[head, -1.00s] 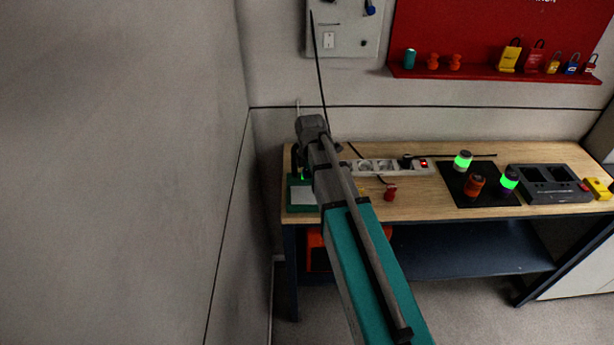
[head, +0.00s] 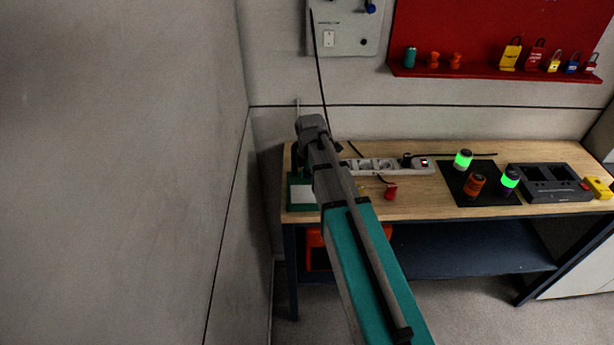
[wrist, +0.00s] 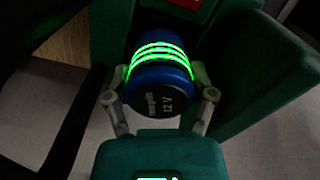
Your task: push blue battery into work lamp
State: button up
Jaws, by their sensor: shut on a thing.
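The blue battery (wrist: 160,78) is a short blue cylinder with glowing green rings and a dark end face marked 12 V. In the wrist view my gripper (wrist: 161,74) is shut on it, one finger on each side. Dark green housing (wrist: 262,78) stands around the battery's far end in that view. How deep the battery sits in it cannot be told. In the head view a green thing with a pale panel, apparently the work lamp (head: 303,195), stands at the bench's left end. My arm hides my gripper and the battery there.
The wooden bench (head: 440,197) carries a power strip (head: 384,166), a small red object (head: 391,191), a dark mat (head: 478,199) with three cylinders, and a grey charger-like box (head: 549,183). A wall stands close on the left.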

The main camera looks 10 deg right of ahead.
jog(key=shift+f+b, duration=0.35)
jog(key=shift+f, duration=0.05)
jog(key=o, duration=1)
jog(key=shift+o, duration=0.2)
jog(key=shift+r, duration=0.15)
jog(key=shift+r+p, duration=5.4)
jog(key=shift+p, duration=0.15)
jog(key=shift+s, duration=0.2)
